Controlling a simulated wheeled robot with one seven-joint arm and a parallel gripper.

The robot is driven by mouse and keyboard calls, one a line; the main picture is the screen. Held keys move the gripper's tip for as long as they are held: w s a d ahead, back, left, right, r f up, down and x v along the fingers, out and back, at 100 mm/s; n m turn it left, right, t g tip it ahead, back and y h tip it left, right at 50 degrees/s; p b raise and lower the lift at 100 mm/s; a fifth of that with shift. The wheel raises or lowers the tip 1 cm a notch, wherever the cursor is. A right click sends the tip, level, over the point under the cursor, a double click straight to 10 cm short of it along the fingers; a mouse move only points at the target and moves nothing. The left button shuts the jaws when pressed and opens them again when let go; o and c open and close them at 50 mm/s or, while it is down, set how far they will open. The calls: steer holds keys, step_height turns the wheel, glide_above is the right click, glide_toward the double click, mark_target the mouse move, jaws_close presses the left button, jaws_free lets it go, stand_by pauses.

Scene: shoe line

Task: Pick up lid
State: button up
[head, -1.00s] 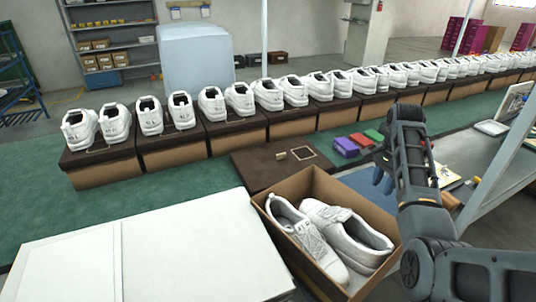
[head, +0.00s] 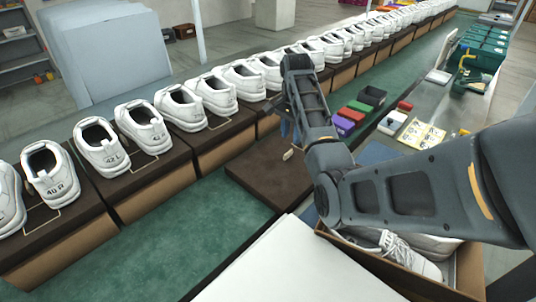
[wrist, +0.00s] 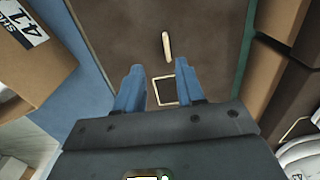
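The lid (head: 255,180) is a flat, dark brown panel lying on the green surface in front of the shoe row. It carries a small beige upright tab (head: 287,155), and the wrist view shows a pale square outline near it. In the wrist view the lid (wrist: 205,35) lies below my gripper (wrist: 158,85). The two blue fingers are apart with nothing between them, and the tab (wrist: 166,46) is just beyond them. In the head view my gripper (head: 289,132) hangs above the lid's far side, partly hidden by my arm.
An open cardboard box (head: 462,280) with white shoes stands at the front right, partly behind my arm. A white surface (head: 290,265) is at the front. Dark-topped boxes (head: 150,185) with shoes line the back. Small coloured boxes (head: 345,125) lie right of my gripper.

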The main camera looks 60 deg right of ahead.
mark_target(288, 152)
steer(key=shift+w+d+f+p, duration=0.1)
steer(key=shift+w+f+p, duration=0.05)
steer(key=shift+f, duration=1.15)
steer(key=shift+w+d+f+p, duration=0.15)
steer(key=shift+f+p, duration=0.05)
steer(key=shift+f, duration=1.15)
steer(key=shift+w+d+f+p, duration=0.1)
steer(key=shift+w+f+p, duration=0.05)
steer(key=shift+f, duration=1.15)
jaws_close()
